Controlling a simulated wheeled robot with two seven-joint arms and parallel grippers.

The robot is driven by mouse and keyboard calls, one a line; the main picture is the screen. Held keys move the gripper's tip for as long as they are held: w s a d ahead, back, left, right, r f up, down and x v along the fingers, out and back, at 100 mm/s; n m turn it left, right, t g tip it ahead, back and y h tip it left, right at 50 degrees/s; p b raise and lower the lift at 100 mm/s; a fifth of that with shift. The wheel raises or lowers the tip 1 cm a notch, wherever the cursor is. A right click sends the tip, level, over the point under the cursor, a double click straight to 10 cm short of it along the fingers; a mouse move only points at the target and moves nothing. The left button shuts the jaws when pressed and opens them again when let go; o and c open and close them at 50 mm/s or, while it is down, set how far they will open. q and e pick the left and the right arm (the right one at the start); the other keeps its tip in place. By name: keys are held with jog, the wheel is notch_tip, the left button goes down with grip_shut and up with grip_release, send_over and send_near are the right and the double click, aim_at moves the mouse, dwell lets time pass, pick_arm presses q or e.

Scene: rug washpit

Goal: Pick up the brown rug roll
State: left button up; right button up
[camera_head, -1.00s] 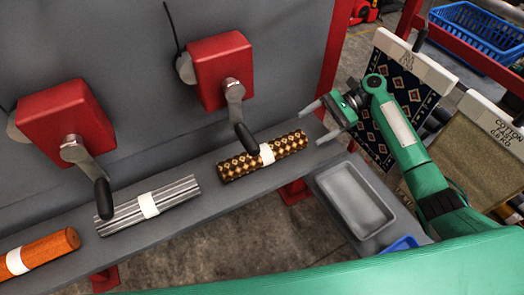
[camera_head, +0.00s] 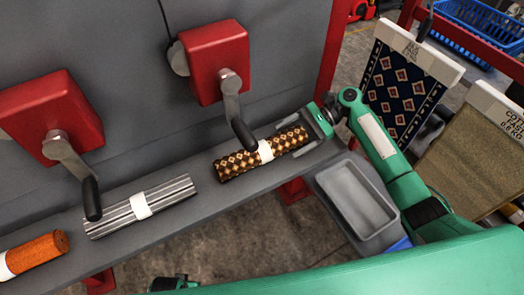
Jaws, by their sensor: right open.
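The brown rug roll (camera_head: 236,164) has a cream and dark diamond pattern and a white band around its middle. It lies on the grey ledge, below the right-hand red box. My right gripper (camera_head: 297,136) is open at the roll's right end, its fingers pointing left on either side of that end. I cannot tell whether they touch the roll. A small green and dark part at the bottom edge (camera_head: 175,283) looks like my left gripper; its fingers are not clear.
A grey striped roll (camera_head: 173,194) and an orange roll (camera_head: 38,250) lie farther left on the ledge (camera_head: 215,201). Crank handles (camera_head: 243,134) hang from red boxes (camera_head: 213,60), one close above the brown roll. A grey tray (camera_head: 355,195) stands right of the ledge.

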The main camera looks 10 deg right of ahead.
jog(key=shift+s+a+f, duration=0.15)
jog(key=shift+a, duration=0.4)
jog(key=c, duration=1.3)
